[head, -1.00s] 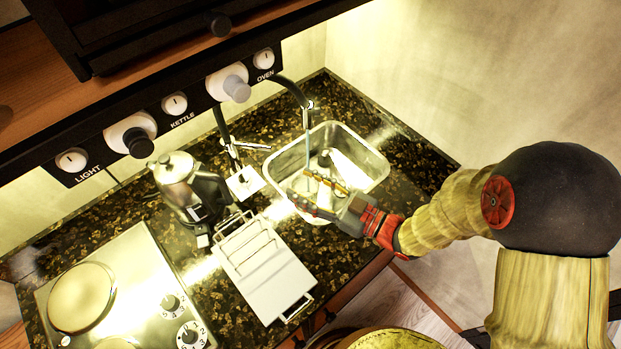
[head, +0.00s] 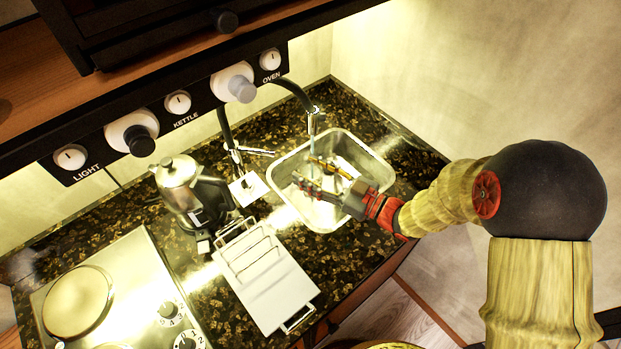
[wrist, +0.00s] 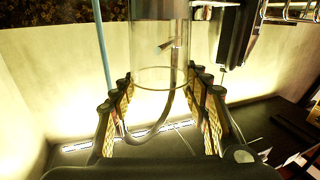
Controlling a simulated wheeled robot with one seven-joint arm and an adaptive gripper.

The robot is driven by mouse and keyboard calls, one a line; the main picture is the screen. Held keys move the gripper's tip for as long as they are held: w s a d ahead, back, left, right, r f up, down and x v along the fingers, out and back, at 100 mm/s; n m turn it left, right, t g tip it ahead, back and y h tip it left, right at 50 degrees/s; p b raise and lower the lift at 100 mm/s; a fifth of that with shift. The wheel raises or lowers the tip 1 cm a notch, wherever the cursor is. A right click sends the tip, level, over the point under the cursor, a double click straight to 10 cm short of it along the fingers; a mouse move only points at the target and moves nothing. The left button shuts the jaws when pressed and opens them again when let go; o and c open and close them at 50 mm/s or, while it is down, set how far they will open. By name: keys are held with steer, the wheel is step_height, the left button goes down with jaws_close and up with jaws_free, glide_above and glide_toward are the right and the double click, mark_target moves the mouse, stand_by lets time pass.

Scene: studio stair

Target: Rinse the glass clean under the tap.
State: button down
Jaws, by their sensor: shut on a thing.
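The clear glass (wrist: 160,50) is between the fingers of my gripper (wrist: 160,105) in the wrist view; its rim ring shows and its wall looks see-through. My gripper (head: 322,180) is shut on the glass over the sink (head: 283,200); the glass is hard to make out in the head view. The tap (head: 314,118) hangs over the sink's back edge. A thin blue water stream (wrist: 102,45) runs just left of the glass in the wrist view, seemingly apart from it. I cannot tell whether any dirt is on the glass.
A white rack (head: 270,280) stands on the dark counter left of the sink. A metal kettle (head: 177,175) and a hob (head: 115,290) are farther left. A second black hose with a small tap (head: 235,150) stands beside the sink. Knobs (head: 236,82) line the panel above.

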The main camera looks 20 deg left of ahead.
steer(key=w+a+f+b, duration=0.1)
steer(key=w+a, duration=0.1)
steer(key=w, duration=0.4)
steer(key=shift+a+f+b, duration=0.15)
steer(key=shift+b, duration=0.25)
steer(key=shift+w, duration=0.1)
stand_by(0.6)
steer(key=shift+w+d, duration=0.2)
steer(key=shift+d, duration=0.4)
steer(key=shift+a, duration=0.15)
steer(key=shift+s+a, duration=0.2)
steer(key=shift+a, duration=0.25)
steer(key=shift+w+d, duration=0.1)
steer(key=shift+d, duration=0.1)
